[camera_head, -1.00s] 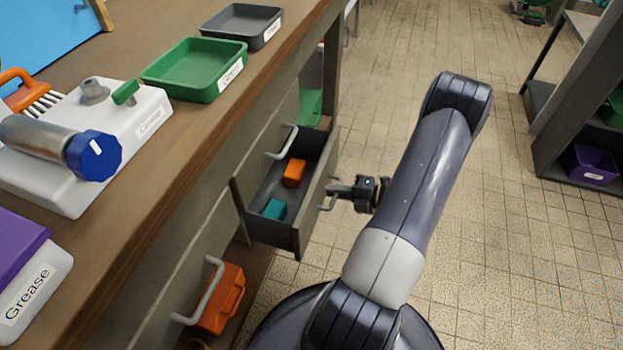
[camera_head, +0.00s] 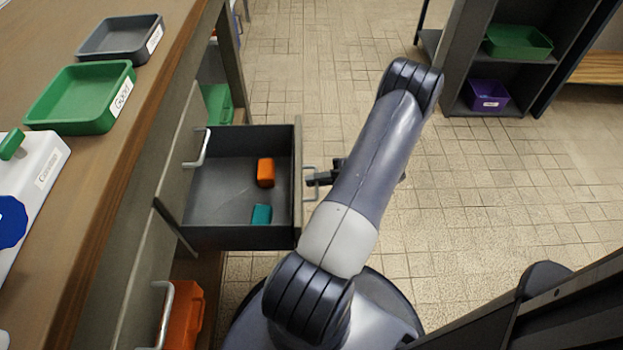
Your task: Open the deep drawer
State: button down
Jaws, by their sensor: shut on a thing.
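The deep drawer (camera_head: 235,237) stands pulled out from the workbench, with its dark grey inside in plain view. An orange block (camera_head: 265,172) and a teal block (camera_head: 261,214) lie on its floor. My gripper (camera_head: 312,180) is at the drawer's front, shut on the drawer handle (camera_head: 309,194). My arm partly hides the gripper from above.
The wooden bench top holds a green tray (camera_head: 82,97), a grey tray (camera_head: 120,38) and a white labelled case (camera_head: 38,175). An orange box (camera_head: 184,318) sits below the bench. A dark shelf (camera_head: 455,58) stands at the right. Tiled floor behind the drawer is clear.

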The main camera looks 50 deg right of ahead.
jog(key=c, duration=1.6)
grip_release()
jog(key=p+v, duration=0.1)
jog(key=v, duration=0.9)
jog(key=shift+s+d, duration=0.25)
jog(key=shift+s, duration=0.1)
jog(key=b+x, duration=0.1)
jog(key=x, duration=1)
jog(key=shift+w+r, duration=0.1)
jog(key=shift+a, duration=0.1)
